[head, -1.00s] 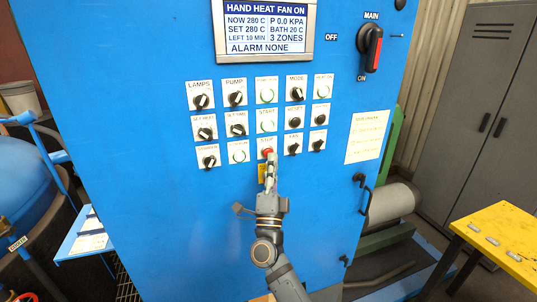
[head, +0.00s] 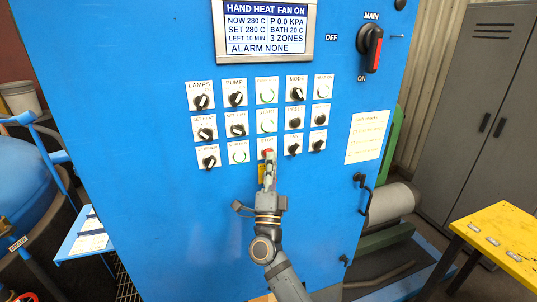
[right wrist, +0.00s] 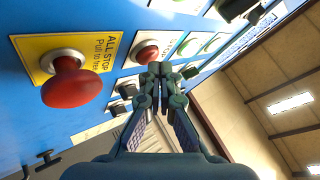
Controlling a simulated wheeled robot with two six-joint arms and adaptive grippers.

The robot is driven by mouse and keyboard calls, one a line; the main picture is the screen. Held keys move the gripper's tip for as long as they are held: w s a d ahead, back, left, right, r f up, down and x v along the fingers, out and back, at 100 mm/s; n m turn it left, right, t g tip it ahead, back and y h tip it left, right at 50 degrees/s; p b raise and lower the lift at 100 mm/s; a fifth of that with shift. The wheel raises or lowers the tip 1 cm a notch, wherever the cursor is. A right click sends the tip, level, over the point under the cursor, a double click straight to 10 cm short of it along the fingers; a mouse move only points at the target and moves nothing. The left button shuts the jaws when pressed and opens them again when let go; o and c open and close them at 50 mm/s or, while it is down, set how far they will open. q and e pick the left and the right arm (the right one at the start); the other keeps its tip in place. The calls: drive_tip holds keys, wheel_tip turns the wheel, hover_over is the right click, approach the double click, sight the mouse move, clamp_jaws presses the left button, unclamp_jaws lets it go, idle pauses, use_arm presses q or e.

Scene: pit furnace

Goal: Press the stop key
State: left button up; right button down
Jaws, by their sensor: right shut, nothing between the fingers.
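The red stop key (head: 267,152) is in the lowest row of the blue panel, under a STOP label. My right gripper (head: 268,160) is shut and empty, its fingertips in front of the key and partly covering it. In the right wrist view the key (right wrist: 147,52) is a red button in a pale ring just beyond and left of the closed fingertips (right wrist: 160,70). I cannot tell whether the tips touch it. My left gripper is not in view.
A large red ALL STOP mushroom button (right wrist: 73,85) on a yellow plate is close beside the fingers. Several black knobs and ringed buttons surround the stop key. A display (head: 268,30) and the MAIN switch (head: 371,48) are higher up. A yellow table (head: 505,235) stands right.

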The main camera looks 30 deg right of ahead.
drive_tip(key=shift+w+d, duration=0.1)
drive_tip(key=shift+w, duration=0.25)
idle(0.7)
drive_tip(key=shift+s, duration=0.15)
drive_tip(key=shift+s+a, duration=0.25)
drive_tip(key=shift+s, duration=0.4)
drive_tip(key=shift+s+a, duration=0.2)
drive_tip(key=shift+s, duration=0.6)
drive_tip(key=shift+s+a, duration=0.15)
drive_tip(key=shift+s, duration=0.65)
drive_tip(key=shift+s+a, duration=0.2)
drive_tip(key=shift+s, duration=0.6)
